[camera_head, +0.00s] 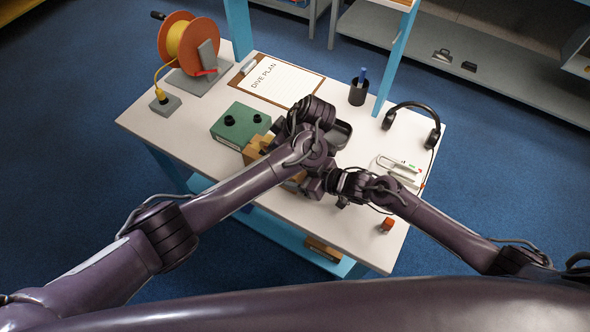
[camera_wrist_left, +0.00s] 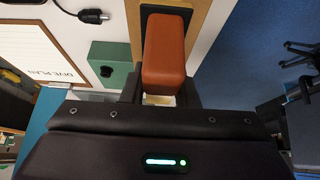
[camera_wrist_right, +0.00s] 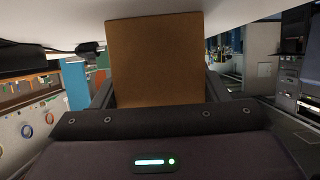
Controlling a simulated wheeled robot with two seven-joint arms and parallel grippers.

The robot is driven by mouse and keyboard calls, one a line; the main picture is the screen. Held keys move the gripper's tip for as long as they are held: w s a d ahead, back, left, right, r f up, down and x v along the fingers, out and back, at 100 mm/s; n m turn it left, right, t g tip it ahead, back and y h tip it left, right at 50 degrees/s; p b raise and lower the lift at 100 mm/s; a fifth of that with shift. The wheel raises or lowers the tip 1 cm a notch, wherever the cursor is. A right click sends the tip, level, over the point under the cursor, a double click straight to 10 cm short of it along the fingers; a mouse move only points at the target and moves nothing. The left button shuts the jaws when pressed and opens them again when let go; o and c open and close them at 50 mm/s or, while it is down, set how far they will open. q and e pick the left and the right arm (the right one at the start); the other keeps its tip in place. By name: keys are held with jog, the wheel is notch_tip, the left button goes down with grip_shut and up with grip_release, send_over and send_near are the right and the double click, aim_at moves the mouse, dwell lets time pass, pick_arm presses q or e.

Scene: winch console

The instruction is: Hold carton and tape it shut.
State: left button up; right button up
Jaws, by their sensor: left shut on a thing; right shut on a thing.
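The brown carton (camera_head: 258,148) lies on the white table, largely covered by my arms in the head view. My right gripper (camera_head: 316,184) is shut on the carton from the right; its brown side (camera_wrist_right: 155,62) fills the space between the fingers in the right wrist view. My left gripper (camera_wrist_left: 160,92) is shut on a reddish-brown block (camera_wrist_left: 165,50), which looks like the tape dispenser. It is over the carton's tan top (camera_wrist_left: 195,20). A small pale yellowish patch (camera_wrist_left: 158,100) shows below the block. I cannot tell whether the block touches the carton or whether tape is on it.
A green box (camera_head: 240,125) with black knobs stands close behind the carton. Behind it are a clipboard (camera_head: 278,82) and an orange cable reel (camera_head: 188,42). A pen cup (camera_head: 358,92), headphones (camera_head: 436,132) and a small orange-red object (camera_head: 387,225) stand to the right. The table's front edge is near.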

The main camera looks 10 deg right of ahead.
pick_arm(q)
jog(key=shift+s+d, duration=0.5)
jog(key=shift+d, duration=0.2)
pick_arm(e)
jog(key=shift+r, duration=0.1)
pick_arm(q)
jog(key=shift+w+a+f, duration=0.15)
jog(key=shift+w+a, duration=0.4)
jog(key=shift+a, duration=0.25)
jog(key=shift+s+d, duration=0.6)
jog(key=shift+d, duration=0.15)
jog(key=shift+w+a+r, duration=0.2)
jog(key=shift+w+a, duration=0.45)
jog(key=shift+a, duration=0.15)
jog(key=shift+w+a+f, duration=0.15)
jog(key=shift+w+a, duration=0.45)
jog(key=shift+a, duration=0.25)
jog(key=shift+w+a, duration=0.45)
jog(key=shift+a, duration=0.2)
jog(key=shift+w+a, duration=0.45)
jog(key=shift+a, duration=0.2)
jog(key=shift+s+d, duration=0.6)
jog(key=shift+d, duration=0.25)
jog(key=shift+s+d, duration=0.55)
jog(key=shift+d, duration=0.25)
jog(key=shift+d, duration=0.1)
